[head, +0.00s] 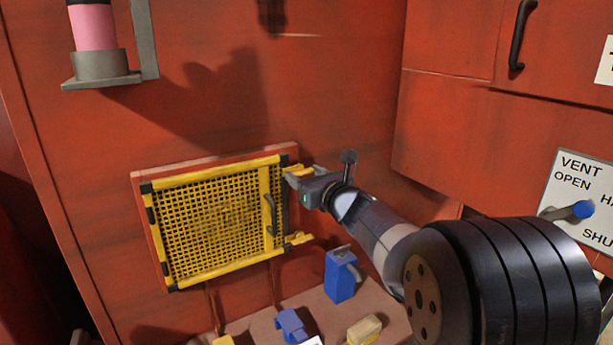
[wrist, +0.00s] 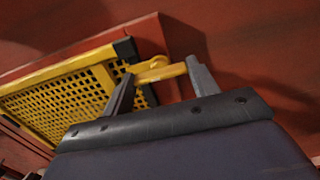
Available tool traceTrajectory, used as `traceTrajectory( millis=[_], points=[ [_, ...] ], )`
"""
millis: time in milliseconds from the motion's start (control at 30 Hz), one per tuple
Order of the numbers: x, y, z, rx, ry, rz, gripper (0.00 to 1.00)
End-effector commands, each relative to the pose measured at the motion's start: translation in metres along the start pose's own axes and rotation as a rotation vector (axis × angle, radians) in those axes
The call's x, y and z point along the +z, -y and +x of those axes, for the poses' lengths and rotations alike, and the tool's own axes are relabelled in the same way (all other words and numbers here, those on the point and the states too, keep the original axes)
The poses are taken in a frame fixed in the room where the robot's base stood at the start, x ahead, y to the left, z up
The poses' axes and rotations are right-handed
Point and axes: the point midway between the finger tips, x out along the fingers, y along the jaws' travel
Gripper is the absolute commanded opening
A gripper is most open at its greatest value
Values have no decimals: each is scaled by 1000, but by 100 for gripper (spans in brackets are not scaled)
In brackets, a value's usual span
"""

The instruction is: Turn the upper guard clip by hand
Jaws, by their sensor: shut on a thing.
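A yellow mesh guard (head: 212,222) is mounted on the red wall in a red frame, with black corners and a dark handle (head: 270,215) near its right side. The upper guard clip (wrist: 160,70) is a yellow piece at the guard's top right corner; part of it also shows in the head view (head: 297,168). My gripper (head: 290,174) is at this clip, and in the wrist view my gripper's fingers (wrist: 162,84) are on either side of it, shut on it. The lower yellow clip (head: 298,239) sits at the guard's lower right, apart from my gripper.
A shelf below holds a blue can (head: 341,277), a blue object (head: 291,325) and a tan block (head: 364,330). A pink cylinder (head: 94,27) sits in a grey bracket at upper left.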

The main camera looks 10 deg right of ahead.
Motion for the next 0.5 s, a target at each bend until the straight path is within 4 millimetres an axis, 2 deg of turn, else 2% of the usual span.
traceTrajectory(
  millis=[267,500],
  points=[
    [-2,0,0,0,1,-29,33],
    [-5,0,0,0,2,-156,33]
  ],
)
